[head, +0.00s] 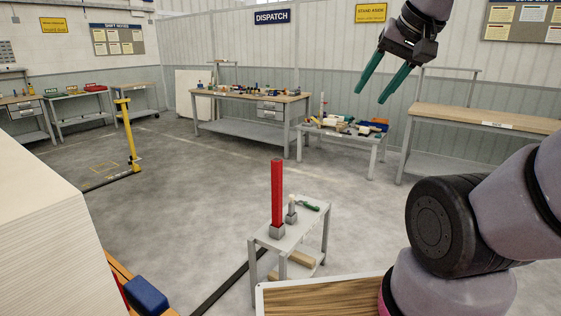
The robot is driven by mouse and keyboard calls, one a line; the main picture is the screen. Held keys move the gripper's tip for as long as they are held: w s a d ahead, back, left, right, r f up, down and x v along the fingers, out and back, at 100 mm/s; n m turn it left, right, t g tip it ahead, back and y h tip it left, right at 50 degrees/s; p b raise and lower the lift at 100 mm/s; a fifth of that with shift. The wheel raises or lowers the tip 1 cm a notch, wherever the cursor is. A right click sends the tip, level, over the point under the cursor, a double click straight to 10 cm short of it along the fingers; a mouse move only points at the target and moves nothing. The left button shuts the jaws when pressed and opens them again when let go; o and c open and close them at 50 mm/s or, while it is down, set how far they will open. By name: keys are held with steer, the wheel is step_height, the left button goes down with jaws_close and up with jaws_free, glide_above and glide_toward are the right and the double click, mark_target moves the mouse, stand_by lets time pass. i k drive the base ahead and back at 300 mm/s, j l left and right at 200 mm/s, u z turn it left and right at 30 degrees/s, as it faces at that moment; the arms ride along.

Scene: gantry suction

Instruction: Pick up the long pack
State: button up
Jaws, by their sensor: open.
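A long red bar (277,192) stands upright in a grey block (277,231) on a small grey table (262,240). It is the only long, pack-like thing I can make out, but I cannot tell for sure that it is the long pack. My gripper (370,96), with green fingers, is at the upper right, high above the floor and well apart from the red bar. Its fingers are spread and nothing is between them.
A smaller grey piece (292,213) and a green-handled tool (308,205) share the small table. A pale stack (45,240) fills the left foreground. A cluttered bench (250,96), a low table (343,133) and a bare wooden-topped bench (480,117) stand behind. Open floor surrounds the small table's far side.

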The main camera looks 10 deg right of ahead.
mark_target(340, 118)
steer(key=i+l+z, duration=0.3)
steer(key=z, duration=0.15)
steer(key=i+l+z, duration=0.55)
steer(key=i+z, duration=0.2)
steer(key=z, duration=0.2)
steer(key=i+l, duration=0.1)
steer(key=i, duration=1.1)
steer(key=i+u, duration=0.2)
steer(key=i, duration=0.3)
steer(key=i+u, duration=0.25)
steer(key=i, duration=0.3)
steer(key=i+l+u, duration=0.2)
steer(key=i, duration=0.35)
steer(key=i+l+u, duration=0.1)
steer(key=i+u, duration=0.15)
steer(key=i, duration=0.25)
steer(key=i+j+u, duration=0.15)
steer(key=i+u, duration=0.2)
steer(key=i, duration=0.6)
steer(key=i+l+u, duration=0.15)
steer(key=i+u, duration=0.2)
steer(key=i, duration=0.6)
steer(key=i+j+z, duration=0.35)
steer(key=i+j, duration=0.25)
steer(key=i, duration=0.25)
steer(key=i+j+z, duration=0.4)
steer(key=i+j, duration=0.35)
